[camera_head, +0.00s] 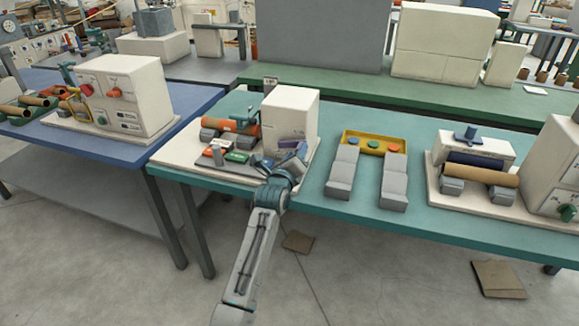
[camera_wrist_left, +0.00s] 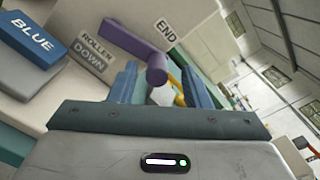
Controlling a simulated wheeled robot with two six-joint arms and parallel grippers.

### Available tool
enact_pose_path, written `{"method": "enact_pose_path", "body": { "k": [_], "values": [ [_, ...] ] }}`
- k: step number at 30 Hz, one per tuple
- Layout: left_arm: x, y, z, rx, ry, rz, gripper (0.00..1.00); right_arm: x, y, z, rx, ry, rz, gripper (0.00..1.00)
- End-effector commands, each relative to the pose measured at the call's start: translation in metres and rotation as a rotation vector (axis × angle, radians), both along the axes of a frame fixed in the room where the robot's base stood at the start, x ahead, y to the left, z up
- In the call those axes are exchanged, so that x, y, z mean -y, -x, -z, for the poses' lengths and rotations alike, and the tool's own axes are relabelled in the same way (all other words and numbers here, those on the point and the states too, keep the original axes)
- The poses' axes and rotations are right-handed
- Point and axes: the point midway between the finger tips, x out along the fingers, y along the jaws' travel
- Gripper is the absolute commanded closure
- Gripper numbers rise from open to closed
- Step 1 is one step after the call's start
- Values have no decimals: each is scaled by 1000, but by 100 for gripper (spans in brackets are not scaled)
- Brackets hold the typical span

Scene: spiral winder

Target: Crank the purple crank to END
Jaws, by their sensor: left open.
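The purple crank (camera_wrist_left: 135,42) shows in the left wrist view. Its arm runs from upper left down to a round handle. The handle's end lies between the fingertips of my left gripper (camera_wrist_left: 160,85), which is open around it. A label END (camera_wrist_left: 166,30) is just above and right of the crank, and a label ROLLER DOWN (camera_wrist_left: 96,53) is to its left. In the head view my left gripper (camera_head: 288,158) is at the front of the winder's white box (camera_head: 291,110), with a bit of purple crank (camera_head: 288,143) showing beside it. My right gripper is out of view.
An orange roll (camera_head: 232,127) and colored blocks, including a green one (camera_head: 237,157), sit left of the gripper. A blue BLUE block (camera_wrist_left: 33,42) is close at left in the wrist view. A yellow tray (camera_head: 375,137) and grey blocks stand to the right on the teal table.

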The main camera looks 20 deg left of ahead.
Motion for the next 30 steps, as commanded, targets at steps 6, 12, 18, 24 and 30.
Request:
{"method": "enact_pose_path", "body": {
  "k": [6, 12, 18, 24, 30],
  "values": [
    [-1, 44, 3, -1, 0, -1, 56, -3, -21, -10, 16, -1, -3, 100],
    [-2, 71, 2, -1, 0, -1, 56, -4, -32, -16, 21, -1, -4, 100],
    [-3, 79, 0, 0, -1, 0, 56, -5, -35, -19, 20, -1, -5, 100],
    [-3, 79, 0, 0, -1, 0, 56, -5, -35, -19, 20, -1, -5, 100],
    [-20, 86, 15, -11, -13, -38, 96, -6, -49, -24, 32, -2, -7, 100]
  ]
}}
